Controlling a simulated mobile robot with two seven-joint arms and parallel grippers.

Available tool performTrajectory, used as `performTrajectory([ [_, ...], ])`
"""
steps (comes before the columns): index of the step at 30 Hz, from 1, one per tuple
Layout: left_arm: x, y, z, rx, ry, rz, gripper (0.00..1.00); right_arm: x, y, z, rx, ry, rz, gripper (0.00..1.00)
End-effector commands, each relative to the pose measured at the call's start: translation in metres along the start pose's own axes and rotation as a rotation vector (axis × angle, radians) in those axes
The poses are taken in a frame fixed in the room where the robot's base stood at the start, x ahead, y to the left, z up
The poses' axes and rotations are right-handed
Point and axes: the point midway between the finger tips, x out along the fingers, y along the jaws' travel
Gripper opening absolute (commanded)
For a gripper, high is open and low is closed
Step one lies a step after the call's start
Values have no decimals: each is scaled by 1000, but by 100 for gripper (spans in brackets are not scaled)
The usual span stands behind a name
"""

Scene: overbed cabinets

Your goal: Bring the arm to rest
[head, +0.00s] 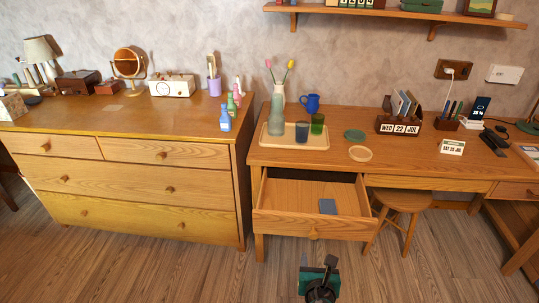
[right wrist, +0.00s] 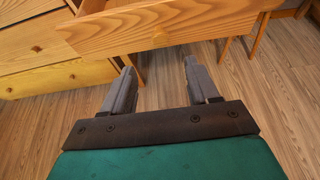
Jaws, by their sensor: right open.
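My right gripper (head: 329,262) shows at the bottom of the head view, in front of the desk and below its pulled-out drawer. The right wrist view shows its two grey fingers (right wrist: 157,82) wide apart with nothing between them. The fingers point toward the drawer front (right wrist: 160,30) and are apart from it as far as I can tell. My left gripper is in neither view.
The open desk drawer (head: 285,224) juts out with a blue item (head: 327,206) inside. A stool (head: 401,200) stands to its right. A dresser (head: 130,185) with closed drawers stands to the left. The wooden floor (head: 190,278) in front is clear.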

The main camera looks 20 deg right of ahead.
Motion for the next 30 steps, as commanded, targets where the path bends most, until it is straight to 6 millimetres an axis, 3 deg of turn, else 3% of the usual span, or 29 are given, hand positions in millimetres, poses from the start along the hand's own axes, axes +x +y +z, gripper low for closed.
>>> performTrajectory([
  [5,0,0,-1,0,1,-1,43,-3,1,-3,34,15,3,60],
  [8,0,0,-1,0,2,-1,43,-14,4,-16,201,83,15,60],
  [11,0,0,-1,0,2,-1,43,-38,11,-37,540,216,24,60],
  [15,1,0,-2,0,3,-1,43,-84,30,-56,1178,446,-6,60],
  [21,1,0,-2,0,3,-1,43,-142,54,-43,2028,723,-130,60],
  [25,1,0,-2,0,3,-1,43,-164,60,-25,2392,836,-210,60],
  [30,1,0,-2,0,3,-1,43,-174,63,-12,2596,899,-261,60],
])
